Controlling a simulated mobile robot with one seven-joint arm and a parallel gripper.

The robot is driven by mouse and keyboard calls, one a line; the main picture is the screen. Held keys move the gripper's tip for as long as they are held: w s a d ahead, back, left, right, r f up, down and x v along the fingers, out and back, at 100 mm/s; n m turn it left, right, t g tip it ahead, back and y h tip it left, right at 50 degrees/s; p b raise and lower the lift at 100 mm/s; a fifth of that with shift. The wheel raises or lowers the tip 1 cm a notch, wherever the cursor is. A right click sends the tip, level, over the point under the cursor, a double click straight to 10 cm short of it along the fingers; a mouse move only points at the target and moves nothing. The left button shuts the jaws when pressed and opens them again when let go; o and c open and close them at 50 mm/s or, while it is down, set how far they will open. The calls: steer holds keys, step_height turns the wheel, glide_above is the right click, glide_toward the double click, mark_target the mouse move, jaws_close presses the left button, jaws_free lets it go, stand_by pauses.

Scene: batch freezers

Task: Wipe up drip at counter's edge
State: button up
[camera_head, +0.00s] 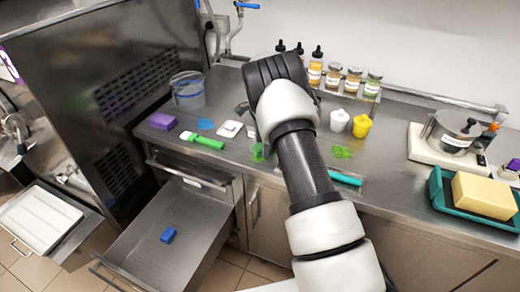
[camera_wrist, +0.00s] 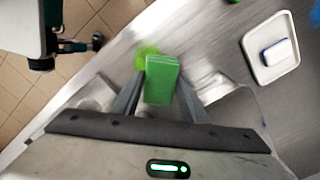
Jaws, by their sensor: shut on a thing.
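My gripper (camera_wrist: 158,98) is shut on a green block (camera_wrist: 162,78), seen in the wrist view between the two fingers. A bright green drip (camera_wrist: 146,54) shows on the steel counter just beyond the block, close to the counter's edge. The block overlaps the drip in the picture; I cannot tell whether they touch. In the head view the drip (camera_head: 257,153) lies near the front edge, left of my arm. My arm hides most of the gripper and the block there.
A white dish (camera_wrist: 262,72) is nearby. Another green spill (camera_head: 341,152), a blue spill (camera_head: 206,124), a green-handled tool (camera_head: 207,141) and a purple block (camera_head: 162,121) lie on the counter. An open drawer (camera_head: 190,225) juts out below, left of my arm. Bottles line the back.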

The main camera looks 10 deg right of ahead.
mark_target(259, 152)
steer(key=shift+w+d, duration=0.35)
steer(key=shift+w, duration=0.05)
steer(key=shift+a, duration=0.1)
steer(key=shift+s+a+f, duration=0.1)
steer(key=shift+s+a, duration=0.45)
steer(key=shift+s, duration=0.3)
steer(key=shift+s+a+f, duration=0.1)
steer(key=shift+s+a, duration=0.45)
steer(key=shift+s, duration=0.25)
steer(key=shift+s+a, duration=0.6)
steer(key=shift+s, duration=0.2)
steer(key=shift+s+a, duration=0.55)
steer(key=shift+s, duration=0.2)
steer(key=shift+r, duration=0.1)
steer(key=shift+w+d+r+p, duration=0.1)
steer(key=shift+r+p, duration=0.7)
steer(key=shift+r, duration=0.75)
steer(key=shift+w+r+p, duration=0.1)
steer(key=shift+r+p, duration=0.65)
steer(key=shift+r, duration=0.75)
